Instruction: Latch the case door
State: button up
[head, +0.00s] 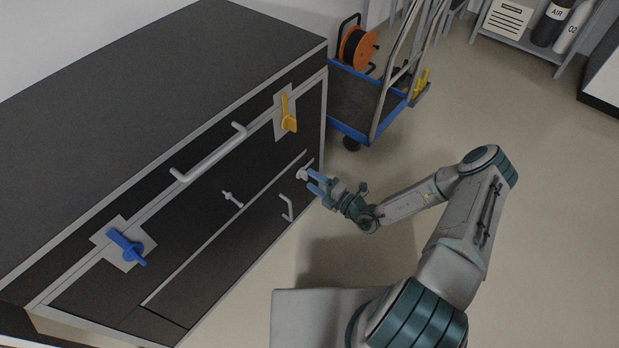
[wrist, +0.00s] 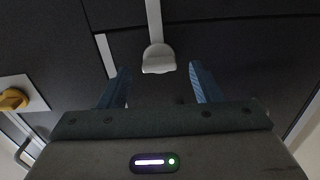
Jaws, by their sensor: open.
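The dark case door (head: 215,185) fills the front of a long black case (head: 140,110). A blue latch lever (head: 127,247) on a pale plate is at its left, slanting down to the right. A yellow latch lever (head: 288,113) is at its right, pointing mostly downward; it also shows at the left edge of the wrist view (wrist: 13,99). My gripper (head: 313,182) is open near the door's lower right. In the wrist view a pale, round-ended piece (wrist: 158,60) lies ahead, between the two blue fingers (wrist: 159,86); contact cannot be told.
A long grey bar handle (head: 210,153) spans the upper front. A small pale knob (head: 232,198) and a lower bracket handle (head: 287,208) also stick out. A blue trolley (head: 355,110) with an orange reel (head: 358,47) stands behind right. The floor at right is clear.

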jog(key=p+v, duration=0.1)
jog(key=v, duration=1)
jog(key=shift+s+p, duration=0.15)
jog(key=shift+p, duration=0.15)
jog(key=shift+d+r, duration=0.1)
jog(key=shift+r, duration=0.05)
jog(key=s+d+r+m+g+h+p, duration=0.1)
jog(key=s+r+m+g+h+p, duration=0.2)
jog(key=r, duration=1.7)
jog(key=s+d+r+m+g+h+p, duration=0.1)
jog(key=s+r+m+g+h+p, duration=0.2)
jog(key=r+m+p, duration=0.9)
jog(key=s+d+r+m+g+h+p, duration=0.1)
jog(key=s+r+m+h+p, duration=0.6)
jog(key=r, duration=2.2)
jog(key=s+m+g+p, duration=0.1)
jog(key=s+m, duration=0.3)
jog(key=m, duration=0.2)
jog(key=shift+r+g+h, duration=0.4)
jog(key=shift+d, duration=0.1)
